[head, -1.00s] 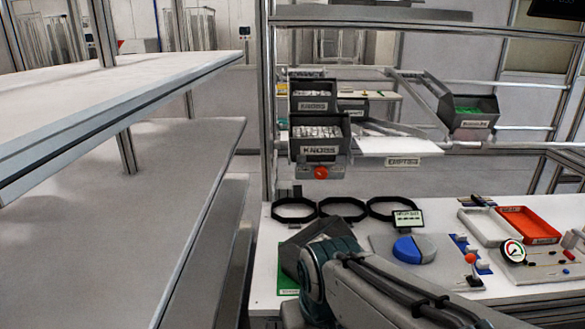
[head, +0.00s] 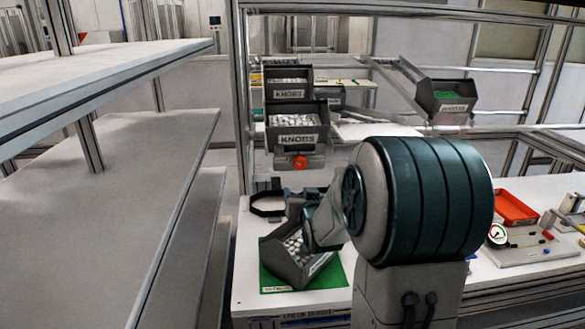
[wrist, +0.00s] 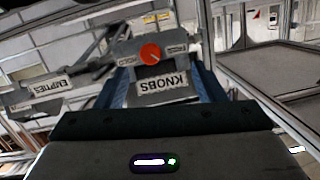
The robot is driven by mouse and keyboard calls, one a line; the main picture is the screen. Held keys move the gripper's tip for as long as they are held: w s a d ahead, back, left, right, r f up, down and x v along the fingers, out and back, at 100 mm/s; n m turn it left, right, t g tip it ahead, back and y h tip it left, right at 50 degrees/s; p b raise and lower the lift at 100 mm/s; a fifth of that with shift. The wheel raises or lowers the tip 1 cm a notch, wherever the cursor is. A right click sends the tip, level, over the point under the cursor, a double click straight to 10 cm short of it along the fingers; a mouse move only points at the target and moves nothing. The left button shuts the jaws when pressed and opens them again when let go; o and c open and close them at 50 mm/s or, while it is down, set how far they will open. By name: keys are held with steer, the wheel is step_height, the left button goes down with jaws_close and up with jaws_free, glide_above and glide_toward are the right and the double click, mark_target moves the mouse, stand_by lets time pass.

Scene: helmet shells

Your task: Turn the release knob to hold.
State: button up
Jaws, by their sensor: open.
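The release knob (head: 299,163) is a red round dial on a grey block below the lower KNOBS bin (head: 296,136). The knob also shows in the wrist view (wrist: 150,53), with a small label on each side; the left one seems to read HOLD. Its exact turn is too small to tell. My gripper (head: 290,192) is below and in front of the knob, apart from it. In the wrist view my gripper (wrist: 160,88) has blue fingers spread apart, with nothing between them touching. My arm hides much of the bench in the head view.
A dark bin of pale parts (head: 292,262) sits tilted on a green mat (head: 325,277) below my gripper. A red tray (head: 515,208) and a gauge (head: 497,235) are at the right. Grey shelves (head: 130,150) stand at the left.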

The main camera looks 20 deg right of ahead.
mark_target(301, 164)
steer(key=shift+m+t+h, duration=0.4)
steer(key=shift+t+h, duration=0.1)
steer(key=shift+t, duration=0.4)
steer(key=p+x, duration=0.1)
steer(key=x, duration=0.4)
steer(key=d+p+x, duration=0.1)
steer(key=x, duration=0.4)
steer(key=d+r+p+x, duration=0.1)
steer(key=x, duration=0.4)
steer(key=shift+d, duration=0.2)
steer(key=c, duration=1)
